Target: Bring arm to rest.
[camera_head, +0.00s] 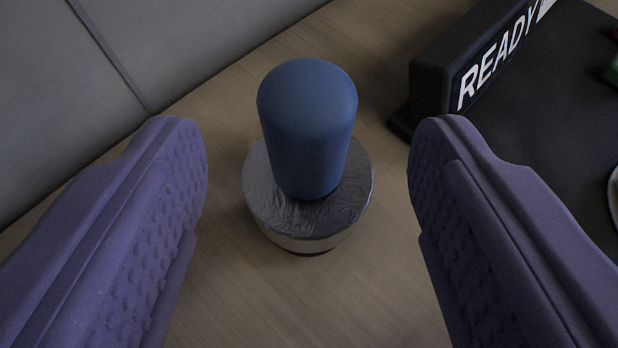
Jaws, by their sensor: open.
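My gripper (308,165) is open, with its two purple textured fingers wide apart at the left and right of the view. Between and beyond the fingertips stands a dark blue rounded cylinder (308,125), upright on a round silver base with a crinkled top (270,205). Neither finger appears to touch the cylinder or the base. Nothing is held between the fingers.
The base stands on a wooden surface (330,310). A black block with a white "READY" label (490,65) stands at the upper right on a dark panel (565,120). A grey panelled wall (60,90) borders the left. Green and red parts show at the right edge.

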